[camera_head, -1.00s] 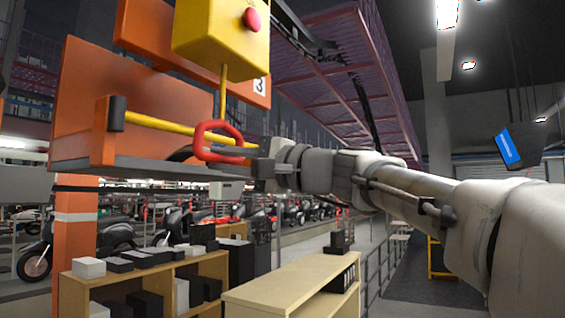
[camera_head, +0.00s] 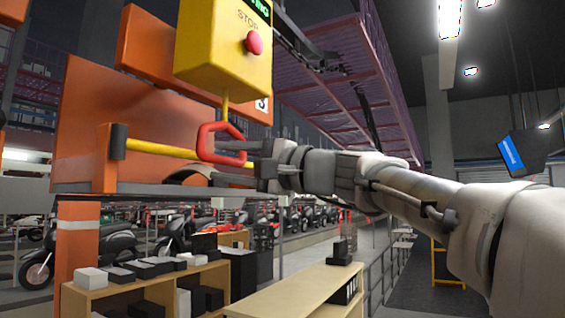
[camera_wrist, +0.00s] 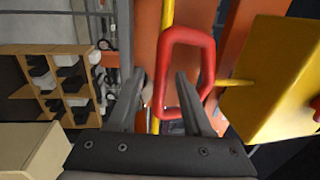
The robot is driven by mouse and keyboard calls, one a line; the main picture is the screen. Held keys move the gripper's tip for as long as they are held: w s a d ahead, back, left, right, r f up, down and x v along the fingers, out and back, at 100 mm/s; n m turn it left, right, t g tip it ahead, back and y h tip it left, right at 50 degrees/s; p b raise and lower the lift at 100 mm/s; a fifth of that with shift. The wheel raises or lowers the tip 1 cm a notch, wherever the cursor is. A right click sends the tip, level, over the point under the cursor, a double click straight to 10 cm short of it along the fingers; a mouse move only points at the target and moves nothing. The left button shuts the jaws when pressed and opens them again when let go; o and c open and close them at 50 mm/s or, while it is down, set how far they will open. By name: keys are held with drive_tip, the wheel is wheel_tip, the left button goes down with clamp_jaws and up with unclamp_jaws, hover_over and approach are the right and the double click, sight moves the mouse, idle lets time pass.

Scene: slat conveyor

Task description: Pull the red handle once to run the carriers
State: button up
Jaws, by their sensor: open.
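The red handle (camera_head: 205,143) is a loop hanging on a yellow rod below a yellow box (camera_head: 222,65). The box has a red button (camera_head: 254,42) and the word STOP. My gripper (camera_head: 225,153) is open at the handle, its fingers reaching the loop from the right. In the wrist view the handle (camera_wrist: 208,65) lies ahead of my gripper (camera_wrist: 160,76). One finger overlaps the loop's opening, the other is outside its left side, so the loop's left bar appears between them. I cannot tell whether they touch it. The yellow box (camera_wrist: 270,80) is at right.
An orange carrier (camera_head: 85,160) with a yellow bar (camera_head: 160,150) is close behind the handle. Below are a wooden shelf (camera_head: 195,275) with boxes and a pale wooden cabinet (camera_head: 290,290). Motorcycles stand further back. A dark screen (camera_head: 520,152) hangs at right.

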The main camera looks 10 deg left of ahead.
drive_tip(key=b+v, duration=0.4)
drive_tip(key=v, duration=0.5)
idle(7.1)
